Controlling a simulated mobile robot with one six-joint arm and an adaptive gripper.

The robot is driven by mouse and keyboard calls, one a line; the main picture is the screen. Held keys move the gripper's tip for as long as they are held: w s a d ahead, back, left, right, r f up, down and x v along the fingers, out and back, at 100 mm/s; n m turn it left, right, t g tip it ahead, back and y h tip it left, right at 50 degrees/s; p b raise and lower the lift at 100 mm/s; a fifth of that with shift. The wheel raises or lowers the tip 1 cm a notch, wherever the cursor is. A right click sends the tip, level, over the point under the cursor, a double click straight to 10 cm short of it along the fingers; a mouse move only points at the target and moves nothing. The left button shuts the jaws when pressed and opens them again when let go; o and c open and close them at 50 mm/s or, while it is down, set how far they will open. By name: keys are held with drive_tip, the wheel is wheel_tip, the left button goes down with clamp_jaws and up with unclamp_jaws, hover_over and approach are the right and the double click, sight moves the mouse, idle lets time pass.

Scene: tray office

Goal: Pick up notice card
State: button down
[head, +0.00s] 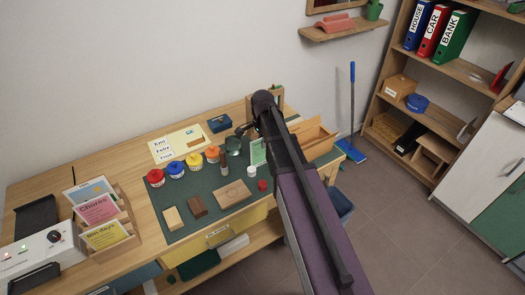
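My arm reaches across the right part of the desk, and my gripper (241,131) is a small dark shape at its far end, above the back of the green mat. I cannot tell whether its fingers are open or shut. A white card with a green edge (258,152) stands just beside the arm, partly hidden by it. Other cards stand in a wooden rack at the left: a pink "Chores" card (98,208), a yellow "Birthdays" card (107,235) and a pale card (90,190) behind them. The view does not show which one is the notice card.
The green mat (180,225) holds several coloured-lid jars, wooden blocks (232,194) and a red cap (262,185). A name board (178,144) lies behind. A wooden box (314,136) is right of the arm. A white device (40,250) sits front left.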

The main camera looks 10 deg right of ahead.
drive_tip(key=shift+r, duration=0.1)
wheel_tip(320, 180, up, 10)
drive_tip(key=p, duration=1)
drive_tip(key=shift+s, duration=0.1)
idle(1.3)
